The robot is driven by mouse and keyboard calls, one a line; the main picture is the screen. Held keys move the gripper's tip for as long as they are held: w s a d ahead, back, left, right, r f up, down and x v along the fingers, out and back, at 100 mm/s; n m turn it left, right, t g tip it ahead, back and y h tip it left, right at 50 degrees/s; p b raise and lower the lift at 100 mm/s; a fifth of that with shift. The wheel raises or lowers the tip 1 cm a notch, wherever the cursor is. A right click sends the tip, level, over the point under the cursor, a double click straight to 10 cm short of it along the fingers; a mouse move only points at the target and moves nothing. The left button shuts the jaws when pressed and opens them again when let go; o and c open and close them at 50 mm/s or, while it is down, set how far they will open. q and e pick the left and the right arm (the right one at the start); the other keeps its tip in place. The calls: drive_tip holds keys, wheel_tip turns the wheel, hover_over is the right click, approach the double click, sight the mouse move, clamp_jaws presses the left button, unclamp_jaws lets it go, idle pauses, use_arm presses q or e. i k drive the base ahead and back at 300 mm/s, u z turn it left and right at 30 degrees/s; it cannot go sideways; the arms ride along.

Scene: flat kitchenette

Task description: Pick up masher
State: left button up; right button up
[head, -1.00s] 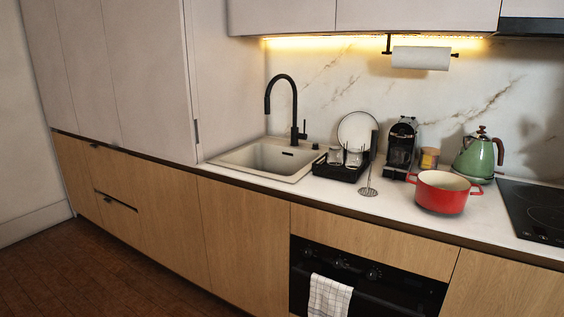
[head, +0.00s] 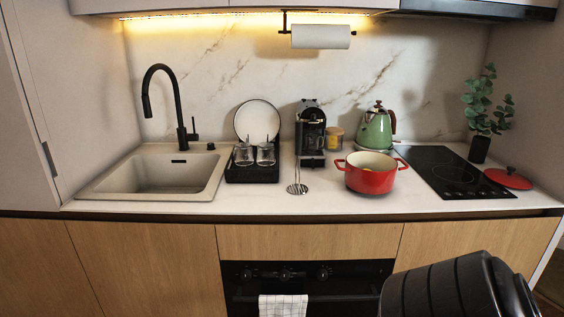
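The masher (head: 297,188) stands upright on the white counter, its round slotted metal head down and its thin handle pointing up. It is between the black dish rack and the red pot, close in front of the coffee machine. Part of my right arm shows dark at the bottom right of the head view, well below and in front of the counter. Neither of my grippers is in view.
A black rack (head: 252,172) with glasses and a plate is left of the masher. The red pot (head: 370,174) is right of it, the coffee machine (head: 311,135) behind. The sink (head: 155,176) is at left, the cooktop (head: 450,176) at right. Bare counter lies in front.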

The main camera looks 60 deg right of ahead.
sight(298, 125)
drive_tip(key=z, duration=0.7)
drive_tip(key=i, duration=0.9)
drive_tip(key=z, duration=0.9)
